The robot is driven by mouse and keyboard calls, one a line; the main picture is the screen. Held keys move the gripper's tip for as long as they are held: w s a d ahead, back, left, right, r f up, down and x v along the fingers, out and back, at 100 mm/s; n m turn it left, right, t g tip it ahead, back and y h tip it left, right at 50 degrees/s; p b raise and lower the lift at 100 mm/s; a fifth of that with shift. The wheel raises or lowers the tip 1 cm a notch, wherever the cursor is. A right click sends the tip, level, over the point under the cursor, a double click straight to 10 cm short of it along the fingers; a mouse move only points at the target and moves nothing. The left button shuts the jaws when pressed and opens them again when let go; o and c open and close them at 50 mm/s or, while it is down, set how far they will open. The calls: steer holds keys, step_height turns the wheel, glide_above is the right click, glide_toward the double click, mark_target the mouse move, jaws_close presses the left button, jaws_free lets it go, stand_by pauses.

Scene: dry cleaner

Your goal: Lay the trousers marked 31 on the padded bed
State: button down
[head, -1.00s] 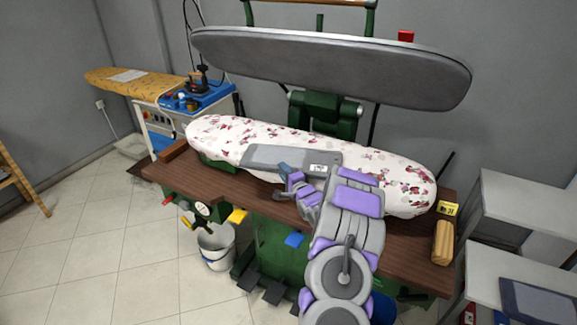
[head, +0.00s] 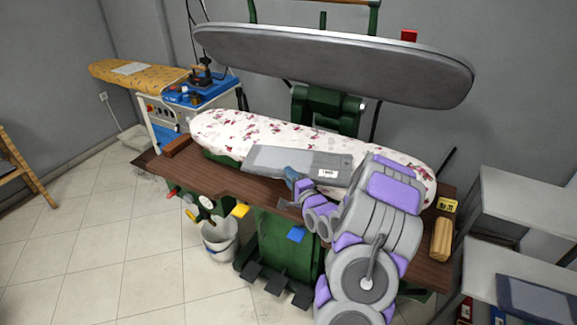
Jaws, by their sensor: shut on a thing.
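Folded grey trousers (head: 268,159) with a small white tag (head: 327,173) show in the head view at the padded bed (head: 225,127), which has a white cover with a floral print. The tag's marking is too small to read. My gripper (head: 291,178) is at the near edge of the trousers and shut on them. The trousers lie level over the near middle part of the bed; whether they rest on it or hang just above it I cannot tell. My arm hides part of the bed's right half.
The grey upper press plate (head: 335,62) is raised above the bed. A yellow number sign (head: 447,206) and a wooden block (head: 441,240) stand at the table's right end. A bucket (head: 220,240) is on the floor. White shelves (head: 525,215) with folded dark cloth are at right.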

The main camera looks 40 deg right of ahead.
steer(key=s+a, duration=0.3)
steer(key=s, duration=0.2)
steer(key=shift+a+r+p, duration=0.2)
steer(key=shift+r+p, duration=0.2)
